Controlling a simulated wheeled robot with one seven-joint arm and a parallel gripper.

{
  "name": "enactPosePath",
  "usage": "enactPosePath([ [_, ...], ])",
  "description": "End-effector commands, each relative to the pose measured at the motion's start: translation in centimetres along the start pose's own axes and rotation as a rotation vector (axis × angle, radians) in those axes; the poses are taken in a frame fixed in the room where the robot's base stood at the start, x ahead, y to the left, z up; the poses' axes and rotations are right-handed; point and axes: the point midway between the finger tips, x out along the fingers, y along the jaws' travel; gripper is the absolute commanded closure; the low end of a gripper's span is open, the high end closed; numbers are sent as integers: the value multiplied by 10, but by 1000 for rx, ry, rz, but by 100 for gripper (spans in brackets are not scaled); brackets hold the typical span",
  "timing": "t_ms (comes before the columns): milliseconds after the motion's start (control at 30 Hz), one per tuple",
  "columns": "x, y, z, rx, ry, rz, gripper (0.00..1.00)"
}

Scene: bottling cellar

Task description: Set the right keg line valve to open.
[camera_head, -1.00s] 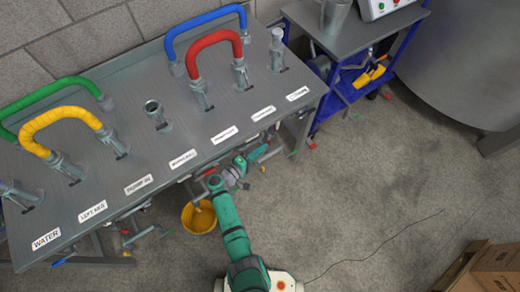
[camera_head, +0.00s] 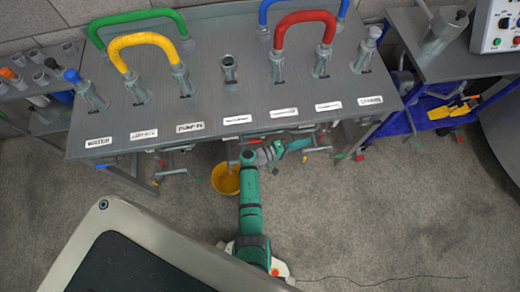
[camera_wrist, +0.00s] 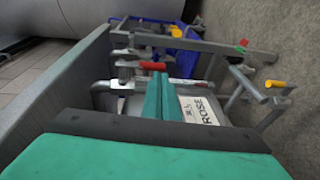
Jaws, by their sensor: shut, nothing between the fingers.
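A grey bench (camera_head: 225,107) carries upright pipe ends and a row of white labels; one reads WATER (camera_head: 99,142). The label next to it seems to read LEFT KEG (camera_head: 144,134); I cannot read one for the right keg. Valve pipes hang under the front edge, with a red handle tip (camera_head: 360,157) at the right. My gripper (camera_head: 306,142) is low under the front edge, right of centre. In the wrist view my shut, empty fingers (camera_wrist: 157,97) point at pipework with a red handle (camera_wrist: 158,67) and an orange-yellow handle (camera_wrist: 275,84).
Yellow (camera_head: 158,43) and red (camera_head: 304,17) hoses arch over the bench. A yellow bucket (camera_head: 226,180) stands on the floor beside my arm. A blue-framed cart (camera_head: 400,122) is at the right. The floor at lower right is mostly clear, with a thin cable.

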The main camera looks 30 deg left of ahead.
Motion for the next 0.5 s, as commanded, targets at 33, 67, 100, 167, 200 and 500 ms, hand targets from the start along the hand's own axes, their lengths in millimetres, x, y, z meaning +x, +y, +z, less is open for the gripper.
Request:
enactPosePath([
  [33, -12, -2, 0, -1, 4, 0, 100],
  [67, -18, -4, 0, -1, 4, -1, 100],
  [100, -27, -5, 1, -2, 3, -1, 100],
  [167, -39, -7, 0, -2, 2, 0, 100],
  [200, -48, -8, 0, -2, 3, 0, 100],
  [500, -114, -19, -1, -5, 9, 0, 100],
])
